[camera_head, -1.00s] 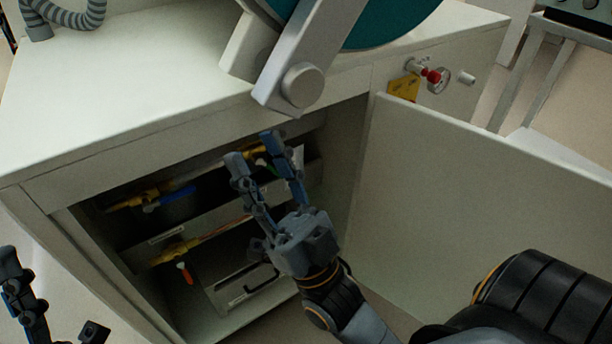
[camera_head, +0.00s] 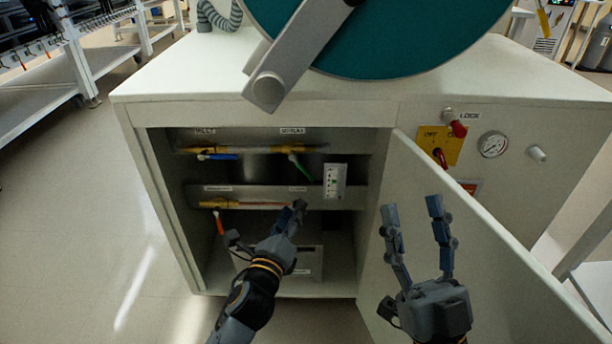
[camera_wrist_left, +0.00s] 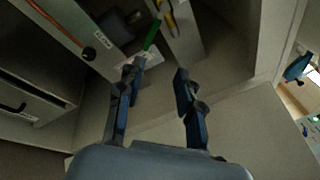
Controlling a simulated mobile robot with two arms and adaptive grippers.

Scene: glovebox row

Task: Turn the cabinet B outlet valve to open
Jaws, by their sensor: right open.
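The open cabinet (camera_head: 150,112) has two rows of pipework. The upper row has a yellow pipe (camera_head: 255,150) with a blue lever (camera_head: 222,157) at left and a green lever (camera_head: 300,167) at right, slanting down, under small labels too blurred to read surely. The green lever also shows in the left wrist view (camera_wrist_left: 152,36). An orange lever (camera_head: 219,222) hangs on the lower row. My left gripper (camera_head: 291,211) is at the cabinet opening, below the green lever, open and empty, fingers apart (camera_wrist_left: 157,76). My right gripper (camera_head: 412,208) is open and empty before the door.
The cabinet door (camera_head: 500,265) stands open at right. A white indicator panel (camera_head: 335,181) is right of the green lever. The outer face has a yellow plate with a red handle (camera_head: 440,158) and a gauge (camera_head: 492,144). A teal disc with a grey arm (camera_head: 310,40) is on top.

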